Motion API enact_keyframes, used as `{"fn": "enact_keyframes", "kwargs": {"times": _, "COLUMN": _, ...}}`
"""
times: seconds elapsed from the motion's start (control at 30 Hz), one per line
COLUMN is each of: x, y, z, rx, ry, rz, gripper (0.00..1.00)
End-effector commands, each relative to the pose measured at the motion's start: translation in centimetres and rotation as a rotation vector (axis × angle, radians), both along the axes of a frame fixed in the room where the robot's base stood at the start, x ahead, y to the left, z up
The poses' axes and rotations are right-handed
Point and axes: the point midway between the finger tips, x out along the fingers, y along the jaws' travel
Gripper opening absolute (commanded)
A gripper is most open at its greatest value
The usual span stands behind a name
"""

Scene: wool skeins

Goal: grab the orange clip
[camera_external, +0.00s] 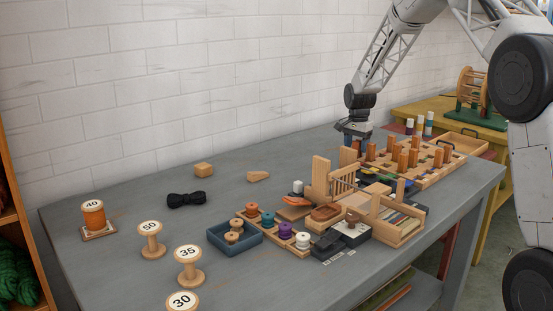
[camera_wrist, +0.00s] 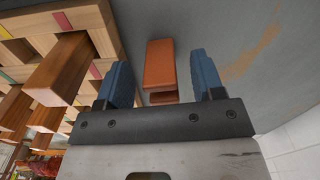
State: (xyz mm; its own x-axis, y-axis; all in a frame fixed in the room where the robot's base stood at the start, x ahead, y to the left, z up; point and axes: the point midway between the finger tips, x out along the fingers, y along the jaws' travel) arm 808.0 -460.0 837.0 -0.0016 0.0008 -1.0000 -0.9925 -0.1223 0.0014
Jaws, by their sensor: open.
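The orange clip (camera_wrist: 159,64) shows in the wrist view as a small orange block on the grey table. My gripper (camera_wrist: 161,72) is open, with one blue finger on each side of the clip and a visible gap to each. In the external view my gripper (camera_external: 355,140) points down at the far side of the table, beside the wooden peg rack. I cannot make out the clip there; it seems hidden by the gripper or the things in front.
The wooden rack with upright pegs (camera_external: 432,162) is close to my gripper; it also shows in the wrist view (camera_wrist: 72,22), left of the fingers. Wooden holders (camera_external: 322,180), a blue tray (camera_external: 222,240) and spools (camera_external: 151,240) stand nearer. The table's back left is mostly free.

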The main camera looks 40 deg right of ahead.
Motion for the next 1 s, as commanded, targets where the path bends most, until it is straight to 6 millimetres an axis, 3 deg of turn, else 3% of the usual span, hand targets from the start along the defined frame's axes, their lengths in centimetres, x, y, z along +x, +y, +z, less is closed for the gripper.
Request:
{"fn": "enact_keyframes", "kwargs": {"times": 0.23, "x": 0.1, "y": 0.0, "z": -1.7, "rx": -0.001, "ry": -0.001, "rz": 0.000, "gripper": 0.62}}
{"fn": "enact_keyframes", "kwargs": {"times": 0.77, "x": 0.1, "y": 0.0, "z": -1.8, "rx": -0.001, "ry": -0.001, "rz": 0.000, "gripper": 0.62}}
{"fn": "enact_keyframes", "kwargs": {"times": 1.0, "x": 0.1, "y": 0.0, "z": -1.8, "rx": -0.001, "ry": -0.001, "rz": 0.000, "gripper": 0.28}}
